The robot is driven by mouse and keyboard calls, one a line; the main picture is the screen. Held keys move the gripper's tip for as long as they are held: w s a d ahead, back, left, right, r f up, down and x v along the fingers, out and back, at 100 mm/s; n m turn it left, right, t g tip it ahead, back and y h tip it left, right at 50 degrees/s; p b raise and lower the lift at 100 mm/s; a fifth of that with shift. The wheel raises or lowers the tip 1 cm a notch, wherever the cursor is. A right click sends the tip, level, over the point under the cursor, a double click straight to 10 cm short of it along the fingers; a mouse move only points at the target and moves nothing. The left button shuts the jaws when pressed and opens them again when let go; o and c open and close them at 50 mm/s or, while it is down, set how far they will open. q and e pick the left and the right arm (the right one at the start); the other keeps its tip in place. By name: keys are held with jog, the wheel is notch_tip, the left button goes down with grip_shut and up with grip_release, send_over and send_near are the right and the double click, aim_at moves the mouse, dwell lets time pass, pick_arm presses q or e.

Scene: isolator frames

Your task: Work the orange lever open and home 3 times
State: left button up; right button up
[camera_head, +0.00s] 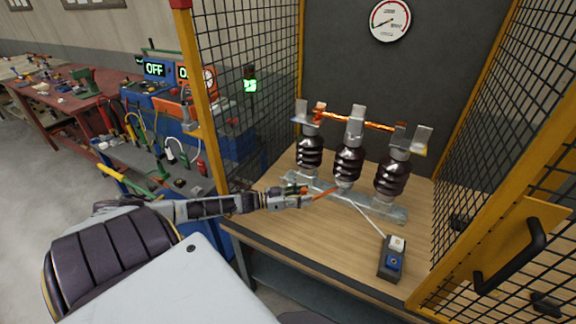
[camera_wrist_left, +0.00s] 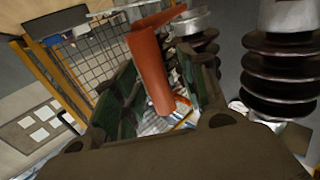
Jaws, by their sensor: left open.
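The orange lever (camera_head: 325,191) sticks out low at the front left of the isolator, beside the base of the dark ribbed insulators (camera_head: 348,163). My left gripper (camera_head: 298,193) reaches in from the left at the lever. In the left wrist view the lever (camera_wrist_left: 150,70) lies between the two green-padded fingers of this gripper (camera_wrist_left: 158,95), which are open. I cannot tell whether either finger touches it. A copper-orange bar (camera_head: 355,120) runs across the tops of the insulators. My right gripper is not in view.
The isolator's metal base (camera_head: 385,207) stands on a wooden table (camera_head: 300,235). A thin rod runs to a small dark box (camera_head: 391,262) at the front right. Yellow-framed mesh panels (camera_head: 255,75) stand left and right. A gauge (camera_head: 390,20) hangs on the back wall.

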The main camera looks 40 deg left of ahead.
pick_arm(q)
jog(key=v, duration=1.2)
dwell(0.8)
jog(key=shift+a, duration=0.1)
dwell(0.4)
jog(key=shift+s, duration=0.1)
